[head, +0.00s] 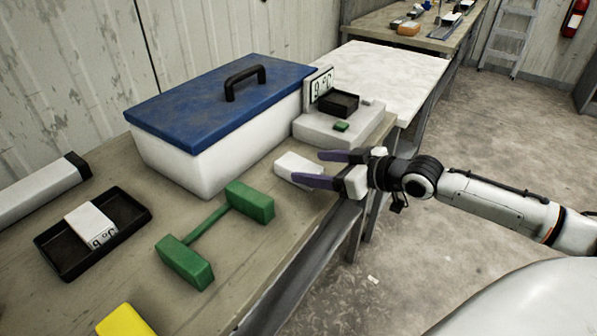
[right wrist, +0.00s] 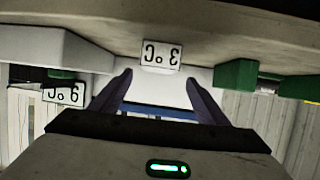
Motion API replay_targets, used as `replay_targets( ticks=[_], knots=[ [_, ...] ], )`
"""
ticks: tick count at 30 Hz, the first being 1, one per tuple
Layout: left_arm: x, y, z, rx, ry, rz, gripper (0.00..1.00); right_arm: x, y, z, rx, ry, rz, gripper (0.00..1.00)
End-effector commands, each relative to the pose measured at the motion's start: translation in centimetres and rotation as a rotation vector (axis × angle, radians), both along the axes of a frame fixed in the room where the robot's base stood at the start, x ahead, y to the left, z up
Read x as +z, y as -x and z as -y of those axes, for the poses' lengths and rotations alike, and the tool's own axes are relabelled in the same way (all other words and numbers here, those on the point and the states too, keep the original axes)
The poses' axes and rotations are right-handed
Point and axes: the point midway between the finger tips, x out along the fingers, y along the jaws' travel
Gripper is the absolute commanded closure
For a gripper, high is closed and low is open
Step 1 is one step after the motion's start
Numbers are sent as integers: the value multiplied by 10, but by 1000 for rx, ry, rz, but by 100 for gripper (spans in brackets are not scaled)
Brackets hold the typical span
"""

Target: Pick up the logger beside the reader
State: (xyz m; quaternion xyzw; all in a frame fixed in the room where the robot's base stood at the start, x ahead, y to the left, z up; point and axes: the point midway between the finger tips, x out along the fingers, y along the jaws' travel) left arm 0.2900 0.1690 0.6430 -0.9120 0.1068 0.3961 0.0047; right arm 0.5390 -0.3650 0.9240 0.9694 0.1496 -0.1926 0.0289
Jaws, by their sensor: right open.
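The logger (head: 294,166) is a small white block lying on the workbench, just in front of the reader (head: 325,131). The reader is a white block with a dark recess, a green button and an upright temperature display. My right gripper (head: 306,169) is open, its two dark fingers reaching in from the right, around the logger's near end. In the right wrist view the logger's labelled end (right wrist: 161,54) shows between and beyond the fingertips (right wrist: 159,76). I cannot tell whether the fingers touch it. My left gripper is not in view.
A white cooler (head: 200,155) with a blue lid (head: 215,90) stands behind. A green dumbbell-shaped piece (head: 215,232) lies in front-left. A black tray (head: 135,213) holds another white labelled block (head: 90,224). A yellow object (head: 124,320) lies at the bottom edge. The workbench's right edge runs under my gripper.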

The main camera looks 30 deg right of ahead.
Motion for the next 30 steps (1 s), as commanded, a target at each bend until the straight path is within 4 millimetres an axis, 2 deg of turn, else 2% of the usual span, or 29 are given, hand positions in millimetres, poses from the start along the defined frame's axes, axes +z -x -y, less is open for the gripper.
replay_targets(
  ticks=[8,21,29,30],
  knots=[
    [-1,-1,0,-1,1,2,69,-5,-11,-4,1,1,-1,31],
    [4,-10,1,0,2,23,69,-26,-52,-12,1,1,-1,31],
    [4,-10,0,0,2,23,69,-28,-54,-13,3,2,-2,31],
    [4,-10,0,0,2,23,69,-28,-54,-13,3,2,-2,35]
  ],
)
